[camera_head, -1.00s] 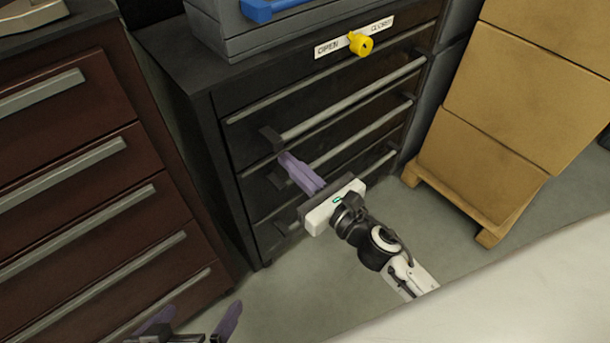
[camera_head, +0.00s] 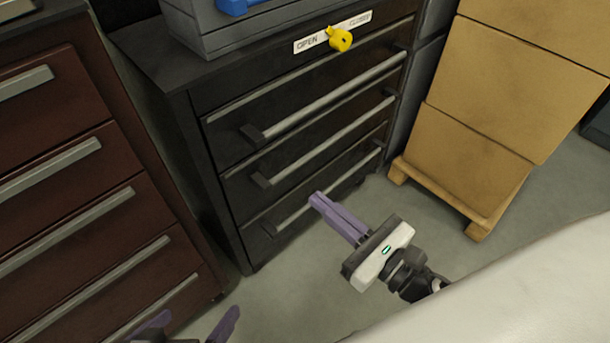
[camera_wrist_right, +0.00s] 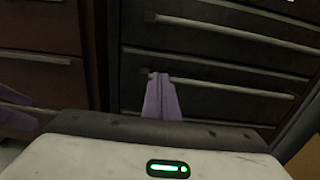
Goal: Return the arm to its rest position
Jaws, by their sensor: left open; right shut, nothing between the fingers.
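My right gripper (camera_head: 318,200) is in the middle of the head view, its purple fingers shut and empty. It is in front of the lower drawers of the black cabinet, apart from the handles as far as I can tell. The right wrist view also shows its closed fingers (camera_wrist_right: 161,96) with the cabinet behind. My left gripper (camera_head: 195,326) is at the bottom edge of the head view, its two purple fingers spread apart with nothing between them. Most of the left arm is out of view.
The black cabinet (camera_head: 205,150) has several drawers with bar handles, and a yellow knob (camera_head: 340,39) beside an OPEN/CLOSED label. A dark red drawer cabinet (camera_head: 60,140) stands at the left. Cardboard boxes (camera_head: 490,80) on a wooden pallet (camera_head: 440,195) stand at the right. Grey floor lies between.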

